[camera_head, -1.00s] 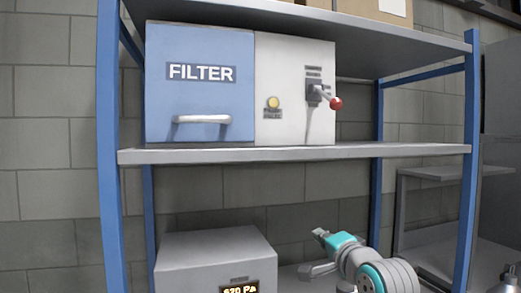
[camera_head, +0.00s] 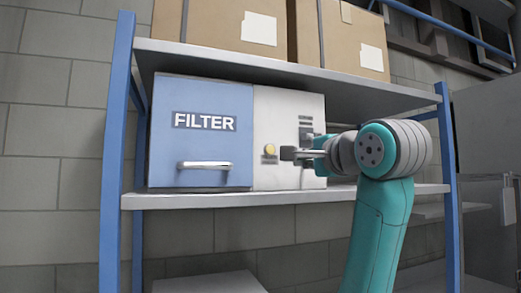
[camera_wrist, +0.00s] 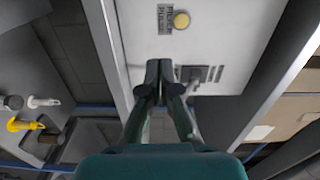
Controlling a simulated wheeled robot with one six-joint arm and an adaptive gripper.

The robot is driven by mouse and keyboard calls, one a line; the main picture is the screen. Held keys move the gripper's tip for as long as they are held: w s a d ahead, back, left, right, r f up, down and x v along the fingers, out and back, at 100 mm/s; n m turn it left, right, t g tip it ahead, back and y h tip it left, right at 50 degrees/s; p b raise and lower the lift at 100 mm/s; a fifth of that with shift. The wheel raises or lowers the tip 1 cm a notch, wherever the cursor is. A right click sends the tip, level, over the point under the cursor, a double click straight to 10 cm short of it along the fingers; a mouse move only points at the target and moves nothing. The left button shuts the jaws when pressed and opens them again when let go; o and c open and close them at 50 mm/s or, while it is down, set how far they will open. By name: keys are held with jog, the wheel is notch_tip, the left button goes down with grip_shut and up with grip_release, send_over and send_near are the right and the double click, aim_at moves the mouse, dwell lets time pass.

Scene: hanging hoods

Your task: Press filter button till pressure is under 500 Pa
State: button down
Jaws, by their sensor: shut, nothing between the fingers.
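The filter unit has a blue door (camera_head: 203,150) marked FILTER and a white control panel (camera_head: 275,105) on its right. The round yellow button (camera_head: 269,150) is on the panel; it also shows in the wrist view (camera_wrist: 181,20). My gripper (camera_head: 287,153) is shut and empty, its tips just right of the button in the head view. In the wrist view, my gripper (camera_wrist: 160,68) has its fingertips below the button, with a gap between. The panel's lever is mostly hidden behind my gripper in the head view. The pressure display is out of view.
The unit stands on the middle shelf (camera_head: 200,200) of a blue-posted rack. Cardboard boxes (camera_head: 222,28) sit on the shelf above. The top of a grey box (camera_head: 210,284) shows below. In the wrist view, a yellow item (camera_wrist: 24,125) lies off to the left.

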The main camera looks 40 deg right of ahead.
aim_at(271, 150)
jog(key=r, duration=0.1)
jog(key=s+a+r, duration=0.2)
jog(key=shift+r, duration=0.2)
jog(key=x, duration=1.3)
jog(key=shift+w+d, duration=0.2)
jog(key=shift+w, duration=0.3)
